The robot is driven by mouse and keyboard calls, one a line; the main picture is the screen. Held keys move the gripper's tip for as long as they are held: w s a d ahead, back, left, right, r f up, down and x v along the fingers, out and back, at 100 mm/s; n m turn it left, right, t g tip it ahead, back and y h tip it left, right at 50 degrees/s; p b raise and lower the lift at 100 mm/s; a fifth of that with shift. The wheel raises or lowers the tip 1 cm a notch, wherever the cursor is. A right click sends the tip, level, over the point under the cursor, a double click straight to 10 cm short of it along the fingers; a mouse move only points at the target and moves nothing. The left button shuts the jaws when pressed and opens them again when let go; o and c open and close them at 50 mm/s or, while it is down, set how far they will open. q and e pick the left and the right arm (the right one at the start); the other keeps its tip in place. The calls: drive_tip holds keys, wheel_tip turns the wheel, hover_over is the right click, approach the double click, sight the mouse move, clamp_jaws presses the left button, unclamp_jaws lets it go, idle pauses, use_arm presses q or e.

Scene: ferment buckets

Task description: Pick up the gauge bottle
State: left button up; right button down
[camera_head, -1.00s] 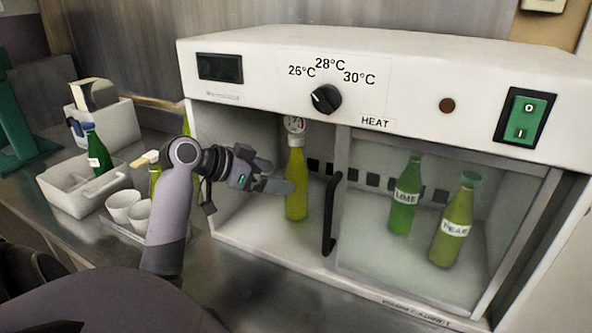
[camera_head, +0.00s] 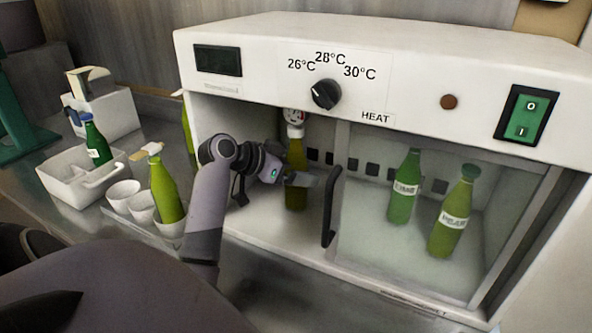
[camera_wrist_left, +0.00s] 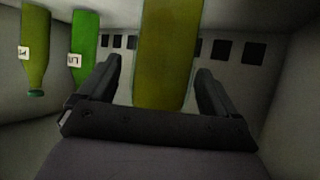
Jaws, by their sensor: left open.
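The gauge bottle (camera_head: 297,165) is yellow-green with a round white gauge on top and stands upright in the open left part of the white heating cabinet. My left gripper (camera_head: 300,180) reaches into that opening and is at the bottle. In the left wrist view the bottle (camera_wrist_left: 166,55) stands between the two open fingers (camera_wrist_left: 157,85), with a gap visible on each side. The fingers partly cover the bottle in the head view. My right gripper is not in view.
The cabinet's sliding glass door with a black handle (camera_head: 331,207) is just right of the gripper. Behind the glass stand a lime bottle (camera_head: 404,187) and a pear bottle (camera_head: 452,212). Left of the cabinet are a white caddy (camera_head: 77,186), cups (camera_head: 123,194) and another yellow-green bottle (camera_head: 164,190).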

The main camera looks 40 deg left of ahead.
use_arm(q)
drive_tip(key=c, duration=1.3)
drive_tip(key=shift+r, duration=0.1)
drive_tip(key=c, duration=0.3)
drive_tip(key=shift+r, duration=0.1)
